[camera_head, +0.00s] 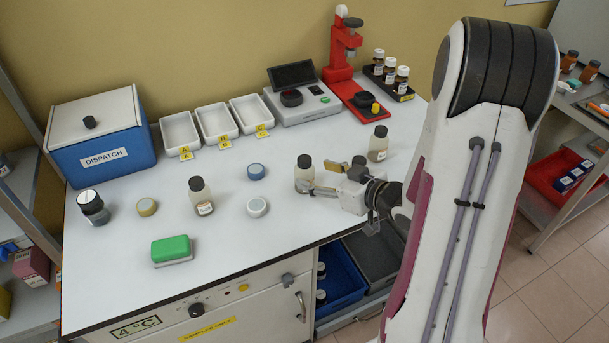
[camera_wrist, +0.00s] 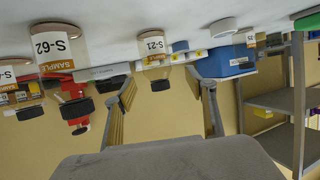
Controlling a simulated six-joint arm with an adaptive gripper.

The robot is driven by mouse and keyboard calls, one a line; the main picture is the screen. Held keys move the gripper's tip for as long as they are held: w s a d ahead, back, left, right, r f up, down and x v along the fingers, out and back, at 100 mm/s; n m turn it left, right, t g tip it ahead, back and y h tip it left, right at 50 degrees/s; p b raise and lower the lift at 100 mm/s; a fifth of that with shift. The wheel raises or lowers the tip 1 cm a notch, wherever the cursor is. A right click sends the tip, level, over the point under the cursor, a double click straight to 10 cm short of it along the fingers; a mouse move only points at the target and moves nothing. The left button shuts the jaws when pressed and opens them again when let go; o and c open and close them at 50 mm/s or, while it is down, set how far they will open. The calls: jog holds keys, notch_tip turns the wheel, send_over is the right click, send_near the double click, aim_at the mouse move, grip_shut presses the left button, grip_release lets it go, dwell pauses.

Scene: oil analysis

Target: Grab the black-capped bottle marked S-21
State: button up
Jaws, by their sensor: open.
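The bottle marked S-21 (camera_wrist: 153,50) has a black cap, a clear body and an orange-edged label; it appears upside down in the wrist view, roughly in line with the gap between my fingers. It seems to be the black-capped bottle (camera_head: 304,172) at my fingertips in the head view. My gripper (camera_head: 318,178) is open and low over the table, one finger in front of and one behind that bottle's line; it also shows in the wrist view (camera_wrist: 168,92). Whether the tips are beside the bottle or short of it I cannot tell.
A bottle marked S-62 (camera_wrist: 60,55) stands close on the left in the wrist view. Other black-capped bottles (camera_head: 379,145) (camera_head: 201,198) stand on the table. A white lid (camera_head: 257,207), blue lid (camera_head: 256,171), green sponge (camera_head: 172,249) and blue dispatch box (camera_head: 108,165) lie further left.

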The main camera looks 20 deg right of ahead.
aim_at(309, 170)
jog(key=shift+w+a+f, duration=0.15)
jog(key=shift+w, duration=0.2)
jog(key=shift+d+x, duration=0.1)
jog(key=shift+x, duration=1.2)
jog(key=shift+d+x, duration=0.15)
jog(key=shift+x, duration=1.15)
jog(key=shift+w, duration=0.15)
jog(key=c, duration=1.3)
